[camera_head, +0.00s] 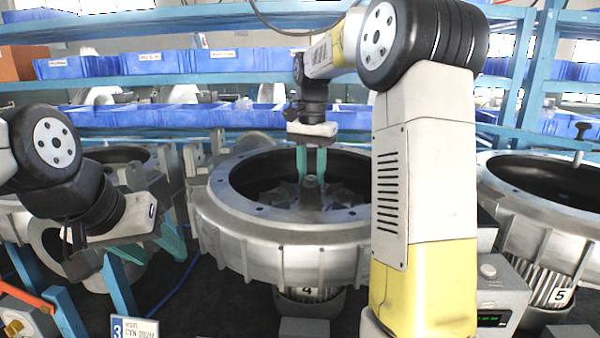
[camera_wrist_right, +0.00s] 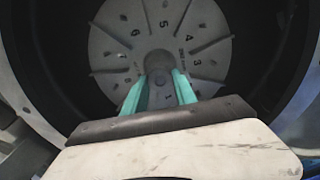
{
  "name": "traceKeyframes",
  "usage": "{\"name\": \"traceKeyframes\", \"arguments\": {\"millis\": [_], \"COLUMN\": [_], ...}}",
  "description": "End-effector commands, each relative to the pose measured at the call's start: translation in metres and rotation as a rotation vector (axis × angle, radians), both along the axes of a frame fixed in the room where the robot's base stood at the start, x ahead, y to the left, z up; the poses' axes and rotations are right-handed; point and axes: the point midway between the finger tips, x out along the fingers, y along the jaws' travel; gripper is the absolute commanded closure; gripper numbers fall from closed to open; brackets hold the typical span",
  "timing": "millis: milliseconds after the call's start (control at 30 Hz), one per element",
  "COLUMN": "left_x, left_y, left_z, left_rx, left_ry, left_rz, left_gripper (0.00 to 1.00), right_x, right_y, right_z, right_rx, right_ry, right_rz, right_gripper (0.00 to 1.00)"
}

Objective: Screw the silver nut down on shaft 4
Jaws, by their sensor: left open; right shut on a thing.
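The blower of shaft 4 (camera_head: 290,258), a round silver housing with a dark open middle, stands at the centre, with a "4" label below its rim. My right gripper (camera_head: 311,178) reaches down into it from above, over the hub. In the right wrist view, my right gripper (camera_wrist_right: 160,82) is shut on a small grey thing at the hub of the grey finned wheel (camera_wrist_right: 205,40), seemingly the silver nut. The fingers largely hide it, so its seating and thread cannot be told. My left gripper (camera_head: 158,248) is open and empty, left of the blower.
Blower 5 (camera_head: 520,212) stands at the right, beside a grey box with a green display (camera_head: 492,320). Another housing (camera_head: 122,156) stands behind my left arm. A sign with a "3" (camera_head: 134,328) is at the front left. Shelves with blue bins (camera_head: 150,62) line the back.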

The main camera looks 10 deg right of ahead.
Motion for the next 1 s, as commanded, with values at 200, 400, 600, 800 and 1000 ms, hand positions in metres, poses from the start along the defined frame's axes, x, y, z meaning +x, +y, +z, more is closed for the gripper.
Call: {"name": "traceKeyframes", "arguments": {"millis": [200, 400, 600, 800, 1000], "left_x": [0.0000, 0.0000, 0.0000, 0.0000, 0.0000], "left_y": [0.0000, 0.0000, 0.0000, 0.0000, 0.0000], "left_z": [0.0000, 0.0000, 0.0000, 0.0000, 0.0000], "left_rx": [0.000, 0.000, 0.000, 0.000, 0.000], "left_ry": [0.000, 0.000, 0.000, 0.000, 0.000], "left_rz": [0.000, 0.000, 0.000, 0.000, 0.000], "left_gripper": [0.49, 0.49, 0.49, 0.49, 0.49], "right_x": [0.0001, 0.0001, 0.0000, 0.0000, -0.0001], "right_y": [0.0006, 0.0006, 0.0002, 0.0005, -0.0001], "right_z": [-0.0005, -0.0006, -0.0007, -0.0007, -0.0008], "right_rx": [0.001, 0.001, 0.000, 0.000, 0.000], "right_ry": [0.001, 0.001, 0.000, 0.001, 0.001], "right_rz": [-0.349, -0.673, -0.998, -1.305, -1.436], "right_gripper": [1.00, 1.00, 1.00, 1.00, 1.00]}}
